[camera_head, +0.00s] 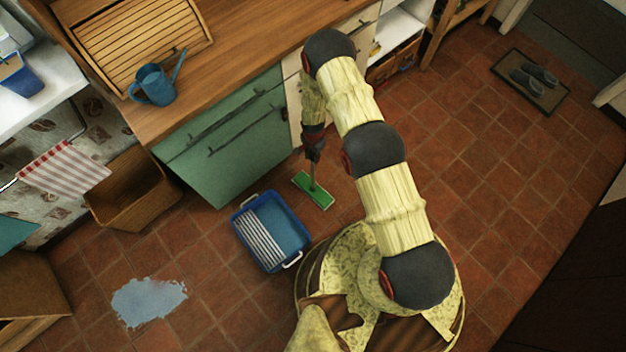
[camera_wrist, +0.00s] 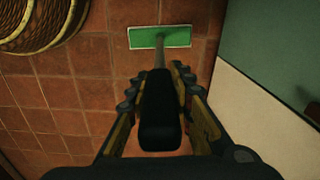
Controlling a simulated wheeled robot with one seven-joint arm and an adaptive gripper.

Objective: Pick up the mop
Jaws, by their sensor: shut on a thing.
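The mop has a flat green head (camera_head: 313,190) and a thin grey handle (camera_head: 314,171). In the head view its head is at or just above the tiled floor, right of the blue bucket. My gripper (camera_head: 314,150) is shut on the upper part of the mop, beside the cabinet. In the wrist view the green mop head (camera_wrist: 160,37) shows beyond my gripper (camera_wrist: 162,95), with the dark grip of the mop between the fingers. I cannot tell whether the head touches the floor.
A blue bucket with a slatted wringer (camera_head: 270,232) stands left of the mop. A puddle (camera_head: 148,300) lies on the floor at lower left. The green cabinet (camera_head: 225,140) and wooden counter (camera_head: 235,60) are close behind. Floor to the right is clear up to a mat with slippers (camera_head: 532,80).

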